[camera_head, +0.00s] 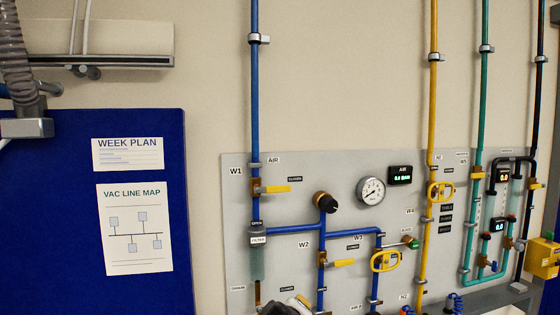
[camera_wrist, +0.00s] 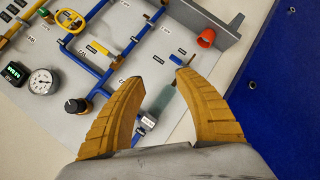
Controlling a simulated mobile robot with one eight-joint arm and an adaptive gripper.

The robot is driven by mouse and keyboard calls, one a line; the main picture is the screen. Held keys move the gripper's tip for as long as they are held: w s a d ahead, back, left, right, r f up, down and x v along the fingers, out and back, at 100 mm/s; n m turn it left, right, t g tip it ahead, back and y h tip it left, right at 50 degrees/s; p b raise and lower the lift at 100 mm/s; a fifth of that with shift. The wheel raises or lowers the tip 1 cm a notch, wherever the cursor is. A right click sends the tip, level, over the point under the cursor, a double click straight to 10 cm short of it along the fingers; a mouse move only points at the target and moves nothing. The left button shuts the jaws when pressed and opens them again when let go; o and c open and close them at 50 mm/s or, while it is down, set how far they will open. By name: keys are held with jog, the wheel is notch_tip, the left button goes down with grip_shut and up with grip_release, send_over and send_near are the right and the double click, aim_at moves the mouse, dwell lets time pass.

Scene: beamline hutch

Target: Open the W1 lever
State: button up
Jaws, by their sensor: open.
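The W1 lever (camera_head: 275,188) is a yellow handle on a brass valve body, on the blue air pipe at the panel's upper left. It lies horizontal, pointing right across the pipe, beneath a small label that seems to read CLOSED. My gripper (camera_wrist: 162,77) is open and empty in the wrist view. Its two yellow fingers are spread near the clear filter bowl (camera_wrist: 160,102). The W1 lever is not visible in the wrist view. In the head view, part of my arm's end shows at the bottom edge, well below W1, with the fingers not clearly seen.
The W2 lever (camera_head: 341,263), a black knob (camera_head: 326,202), a round gauge (camera_head: 371,191) and the W3 yellow handle (camera_head: 386,261) crowd the grey panel (camera_head: 238,205). The filter (camera_head: 257,255) hangs below W1. A blue board (camera_head: 60,200) stands left.

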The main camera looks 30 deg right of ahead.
jog(key=w+d+r+n+t+h+p, duration=0.25)
jog(key=w+r+p, duration=0.4)
jog(key=r, duration=0.65)
jog(key=n+t+h+p, duration=0.2)
jog(key=n+p, duration=0.2)
jog(key=p, duration=0.1)
send_near(281, 189)
jog(key=shift+n, duration=0.25)
jog(key=x, duration=1)
jog(key=shift+w+d, duration=0.2)
jog(key=shift+w, duration=0.1)
jog(key=shift+c, duration=0.5)
jog(key=shift+s, duration=0.1)
grip_shut()
jog(key=shift+a, duration=0.1)
